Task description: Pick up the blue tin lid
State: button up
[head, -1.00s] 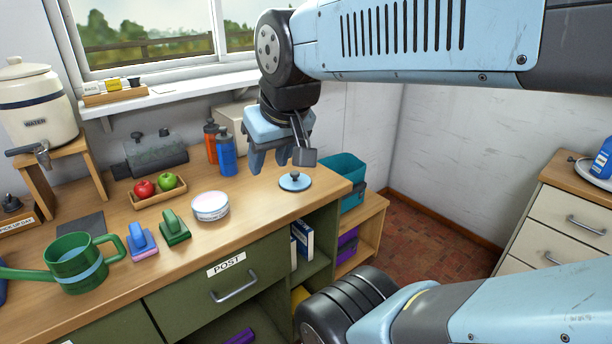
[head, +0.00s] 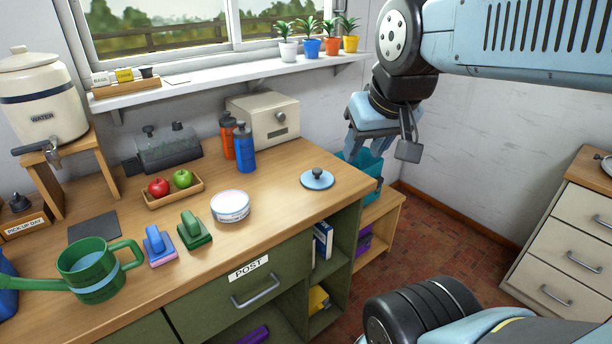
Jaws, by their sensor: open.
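The blue tin lid (head: 317,180) is a flat light-blue disc with a dark round knob on top. It lies on the wooden counter (head: 290,212) near its right end. My gripper (head: 366,160) is open and empty, pointing down, up and to the right of the lid and apart from it. It hangs in front of a teal tub (head: 371,186), and hides part of it. A round white tin (head: 230,206) with blue bands stands on the counter to the left of the lid.
A blue bottle (head: 244,149) and an orange bottle (head: 227,135) stand behind the tin. A cream box (head: 264,120) stands at the wall. Apples (head: 182,178) sit in a tray, and a green watering can (head: 87,268) stands at left. Counter around the lid is clear.

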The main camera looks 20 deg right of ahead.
aim_at(316, 178)
jog(key=z, duration=0.75)
jog(key=k, duration=1.3)
jog(key=u, duration=0.85)
jog(key=i, duration=1)
jog(key=z, duration=0.05)
